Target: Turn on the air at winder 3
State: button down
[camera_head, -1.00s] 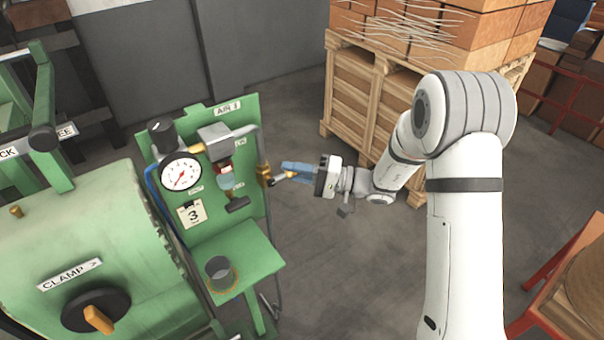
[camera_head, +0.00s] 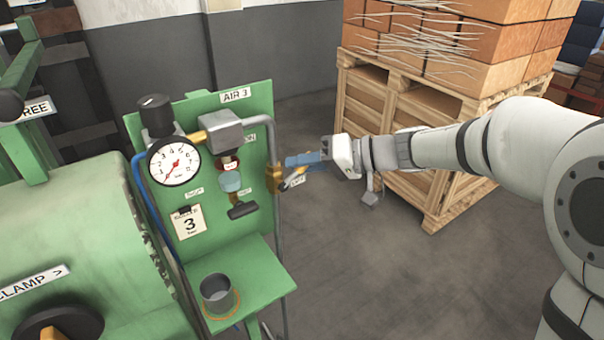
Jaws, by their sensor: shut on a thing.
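Small labels beside the valve are partly hidden or too small to read.
A filter bowl unit (camera_head: 229,181) and a black handle (camera_head: 242,210) sit left of the valve. A grey cup (camera_head: 217,293) stands on the green shelf below. A wooden crate stack with bricks (camera_head: 425,145) stands behind my arm. Floor right of the panel is clear.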

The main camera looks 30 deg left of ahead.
jog(key=shift+r, duration=0.3)
jog(key=c, duration=1.5)
grip_release()
jog(key=shift+w+d, duration=0.1)
jog(key=shift+w, duration=0.05)
jog(key=shift+o, duration=0.9)
jog(key=shift+f, duration=0.15)
jog(key=shift+d, duration=0.15)
jog(key=b+v, duration=0.1)
jog(key=v, duration=0.6)
jog(key=shift+d, duration=0.15)
jog(key=shift+c, duration=0.2)
